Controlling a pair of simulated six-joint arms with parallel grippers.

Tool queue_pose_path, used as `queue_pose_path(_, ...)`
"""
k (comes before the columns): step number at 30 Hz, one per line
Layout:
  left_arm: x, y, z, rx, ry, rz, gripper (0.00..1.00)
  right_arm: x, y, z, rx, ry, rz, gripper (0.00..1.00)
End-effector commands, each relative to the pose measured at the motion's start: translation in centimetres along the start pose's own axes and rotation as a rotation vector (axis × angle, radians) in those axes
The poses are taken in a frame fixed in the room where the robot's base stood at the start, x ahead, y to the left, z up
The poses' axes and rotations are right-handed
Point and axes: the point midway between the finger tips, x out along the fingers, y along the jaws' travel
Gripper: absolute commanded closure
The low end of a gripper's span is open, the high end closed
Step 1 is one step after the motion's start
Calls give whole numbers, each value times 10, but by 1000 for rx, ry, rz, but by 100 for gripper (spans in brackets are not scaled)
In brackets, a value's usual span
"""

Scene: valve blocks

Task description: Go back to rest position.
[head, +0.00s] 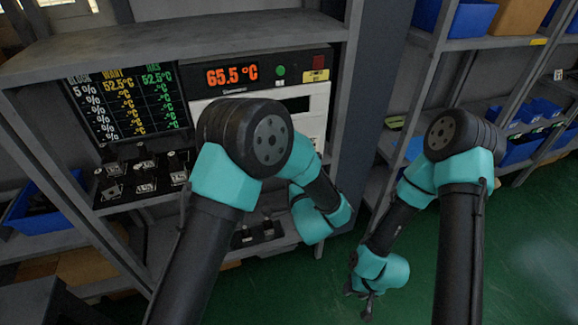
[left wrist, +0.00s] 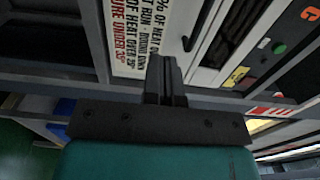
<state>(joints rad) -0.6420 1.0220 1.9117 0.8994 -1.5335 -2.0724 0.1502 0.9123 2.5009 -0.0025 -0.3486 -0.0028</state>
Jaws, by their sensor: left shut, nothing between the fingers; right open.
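My left arm reaches over the shelf from the left in the head view. Its teal wrist (head: 318,218) is near the lower front of the shelf, and its fingers cannot be made out there. In the left wrist view my left gripper (left wrist: 166,72) is shut and empty, with its fingers close together in front of a printed sign (left wrist: 140,35). My right gripper (head: 359,299) hangs low over the green floor in the head view, pointing down. It is open and holds nothing.
A grey shelf (head: 190,36) holds a dark readout screen (head: 130,103), a white machine showing 65.5 °C (head: 232,74), and several valve blocks with labels (head: 145,170). Side shelves at right carry blue bins (head: 520,152). Green floor (head: 420,300) is open around my right gripper.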

Motion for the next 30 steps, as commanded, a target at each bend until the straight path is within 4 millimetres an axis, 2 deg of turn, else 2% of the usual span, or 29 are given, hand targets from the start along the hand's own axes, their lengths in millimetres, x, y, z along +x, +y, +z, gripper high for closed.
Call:
queue_pose_path(7, 4, 5, 4, -20, 9, 17, 100, 0, 0, 0, 0, 0, 0, 57)
queue_pose_path(11, 14, 24, 21, -99, 39, 81, 100, 0, 0, 0, 0, 0, 0, 57)
queue_pose_path(16, 29, 68, 59, -298, 83, 257, 100, 0, 0, 0, 0, 0, 0, 57)
queue_pose_path(20, 30, 106, 94, -476, 85, 432, 100, 0, 0, 0, 0, 0, 0, 57)
queue_pose_path(26, 12, 162, 150, -745, 2, 723, 100, 0, 0, 0, 0, 0, 0, 57)
queue_pose_path(30, -14, 195, 190, -923, -119, 926, 100, 0, 0, 0, 0, 0, 0, 57)
